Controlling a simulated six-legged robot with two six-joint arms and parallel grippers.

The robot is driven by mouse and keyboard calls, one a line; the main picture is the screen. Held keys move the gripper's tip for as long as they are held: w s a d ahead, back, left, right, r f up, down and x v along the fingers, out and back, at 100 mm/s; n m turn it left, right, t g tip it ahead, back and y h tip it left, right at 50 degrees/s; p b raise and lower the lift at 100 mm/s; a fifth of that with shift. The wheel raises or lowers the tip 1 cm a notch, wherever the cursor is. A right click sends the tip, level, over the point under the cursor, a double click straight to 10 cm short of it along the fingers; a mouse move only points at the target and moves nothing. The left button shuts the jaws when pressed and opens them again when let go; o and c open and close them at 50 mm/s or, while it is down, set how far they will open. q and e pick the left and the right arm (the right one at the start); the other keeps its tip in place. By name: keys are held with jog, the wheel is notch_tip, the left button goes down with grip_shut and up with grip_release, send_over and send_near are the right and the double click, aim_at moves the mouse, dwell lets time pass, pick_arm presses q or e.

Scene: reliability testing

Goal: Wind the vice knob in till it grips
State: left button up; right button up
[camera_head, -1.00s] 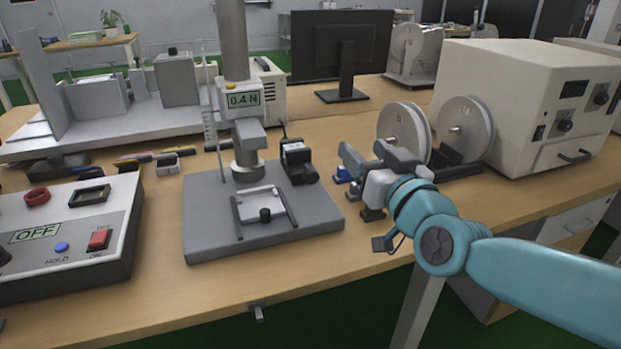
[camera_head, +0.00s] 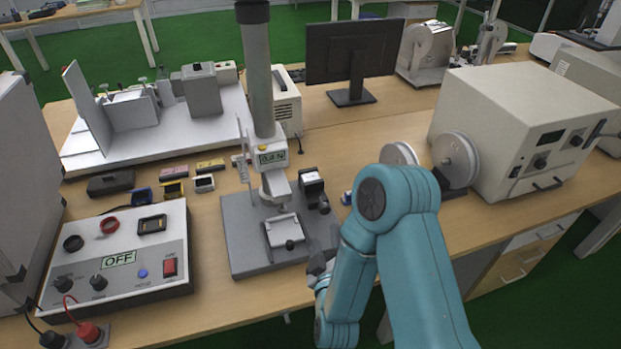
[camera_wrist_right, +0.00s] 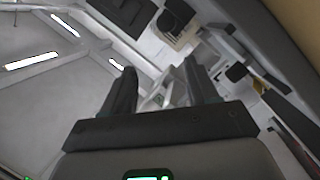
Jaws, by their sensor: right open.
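The small vice (camera_head: 281,231) sits on the grey base plate (camera_head: 240,258) of the force-gauge stand in the head view. Its black knob (camera_head: 290,244) faces the front. My right gripper (camera_head: 320,266) is just right of the knob, by the plate's front right edge, apart from the knob in the picture. My own arm hides much of this gripper. In the right wrist view its two dark fingers (camera_wrist_right: 160,88) stand apart with nothing clearly held between them. I cannot tell how far the vice jaws are open. My left gripper is not in view.
The stand's column (camera_head: 262,95) rises behind the vice, with the gauge (camera_head: 272,158) above it. A black device (camera_head: 312,187) stands at the plate's back right. A control box (camera_head: 120,262) showing OFF is at left. Spools (camera_head: 457,158) and a beige cabinet (camera_head: 520,125) are at right.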

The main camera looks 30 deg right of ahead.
aim_at(325, 212)
pick_arm(q)
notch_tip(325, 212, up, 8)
jog(key=p, duration=0.5)
pick_arm(e)
jog(key=g+b, duration=0.1)
jog(key=b, duration=0.3)
jog(key=w+d+f+b, duration=0.1)
jog(key=b, duration=0.3)
jog(key=shift+d+f+n+g+y, duration=0.3)
jog(key=shift+g+y, duration=0.1)
jog(key=x, duration=0.3)
jog(key=p+x, duration=0.1)
jog(key=x, duration=0.7)
jog(key=shift+w+r, duration=0.3)
jog(key=shift+r, duration=0.05)
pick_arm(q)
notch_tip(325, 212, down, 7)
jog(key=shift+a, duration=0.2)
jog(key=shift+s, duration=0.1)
